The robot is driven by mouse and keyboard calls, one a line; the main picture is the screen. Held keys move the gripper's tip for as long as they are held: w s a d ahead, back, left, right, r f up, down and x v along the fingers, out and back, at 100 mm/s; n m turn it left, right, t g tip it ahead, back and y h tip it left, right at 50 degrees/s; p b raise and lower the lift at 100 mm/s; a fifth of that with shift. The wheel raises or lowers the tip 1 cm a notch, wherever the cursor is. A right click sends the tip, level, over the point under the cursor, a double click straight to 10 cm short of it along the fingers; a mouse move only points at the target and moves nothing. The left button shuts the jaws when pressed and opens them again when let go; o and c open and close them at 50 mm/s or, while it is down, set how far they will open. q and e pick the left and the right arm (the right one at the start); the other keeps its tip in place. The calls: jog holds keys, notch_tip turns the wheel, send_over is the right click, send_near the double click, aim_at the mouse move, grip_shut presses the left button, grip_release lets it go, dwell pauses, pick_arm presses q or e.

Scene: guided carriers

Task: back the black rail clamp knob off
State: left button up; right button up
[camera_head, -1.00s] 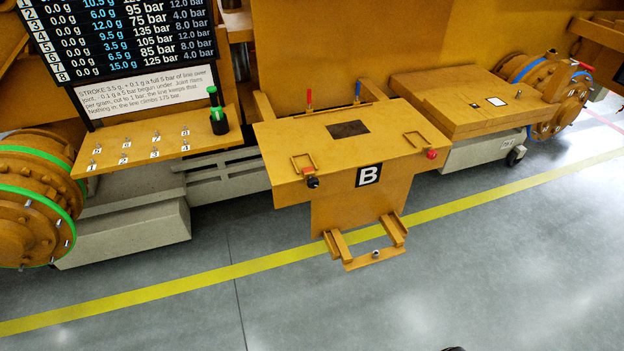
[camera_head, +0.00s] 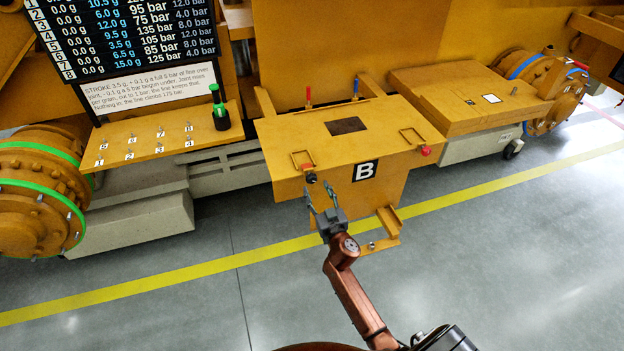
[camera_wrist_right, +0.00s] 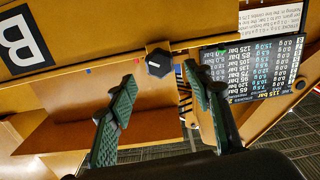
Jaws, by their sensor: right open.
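The black rail clamp knob (camera_head: 311,177) sits at the front left corner of the orange bench top marked B. In the right wrist view the black knob (camera_wrist_right: 159,63) looks faceted and lies between and just beyond the fingertips. My right gripper (camera_head: 319,188) is open and empty just in front of and below the knob, with a finger to either side of its line. Its green-padded fingers (camera_wrist_right: 159,82) show apart in the wrist view, with no contact visible. My left gripper is not in view.
The orange bench (camera_head: 385,135) carries a red knob (camera_head: 426,150) at its right corner, and wire handles. A shelf with a green-black tool (camera_head: 220,112) stands left. The floor in front is clear.

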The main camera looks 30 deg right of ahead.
aim_at(312, 181)
jog(key=x, duration=0.6)
jog(key=shift+w+f+b, duration=0.1)
jog(key=shift+w+b, duration=0.1)
jog(key=shift+b, duration=0.1)
jog(key=shift+c, duration=0.5)
jog(key=c, duration=1)
jog(key=shift+c, duration=0.2)
